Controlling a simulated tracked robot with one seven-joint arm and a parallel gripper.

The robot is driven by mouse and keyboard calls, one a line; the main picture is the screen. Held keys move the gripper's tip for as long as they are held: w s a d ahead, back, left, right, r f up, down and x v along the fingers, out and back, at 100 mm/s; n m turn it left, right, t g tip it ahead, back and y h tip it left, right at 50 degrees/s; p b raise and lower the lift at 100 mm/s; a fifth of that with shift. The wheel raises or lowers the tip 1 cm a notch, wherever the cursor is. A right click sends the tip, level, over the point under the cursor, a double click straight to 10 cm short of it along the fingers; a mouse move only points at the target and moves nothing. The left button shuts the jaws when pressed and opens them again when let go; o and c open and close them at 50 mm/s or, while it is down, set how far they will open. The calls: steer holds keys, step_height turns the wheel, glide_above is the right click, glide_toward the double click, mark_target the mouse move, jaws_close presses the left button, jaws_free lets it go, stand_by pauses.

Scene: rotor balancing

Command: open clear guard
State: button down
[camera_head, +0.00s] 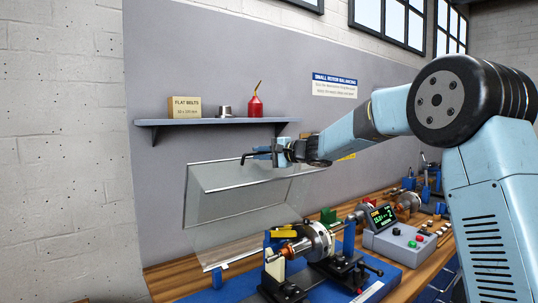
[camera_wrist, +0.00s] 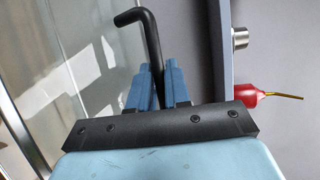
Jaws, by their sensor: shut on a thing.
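The clear guard (camera_head: 235,205) is a see-through panelled cover on the left of the bench, tilted up behind the rotor. It also fills the left of the wrist view (camera_wrist: 85,60). My gripper (camera_head: 263,153) is by the guard's upper edge, below the wall shelf. Its blue fingers (camera_wrist: 157,88) are shut on a bent black rod (camera_wrist: 150,42), whose end hooks to the left. The frames do not show clearly whether the rod is joined to the guard. The rotor (camera_head: 318,241) sits on its stand below and right of the guard.
A wall shelf (camera_head: 215,122) above holds a belt box (camera_head: 185,107), a metal part (camera_head: 225,111) and a red oil can (camera_head: 255,106). The wrist view shows the shelf edge close on the right. A control box (camera_head: 400,241) stands right of the rotor on the wooden bench.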

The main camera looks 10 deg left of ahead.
steer(key=shift+s+f, duration=0.15)
steer(key=shift+f, duration=0.15)
steer(key=c, duration=1.3)
jaws_free()
steer(key=shift+o, duration=0.7)
steer(key=shift+r, duration=0.1)
steer(key=shift+d, duration=0.1)
steer(key=v, duration=1.3)
steer(key=shift+d, duration=0.4)
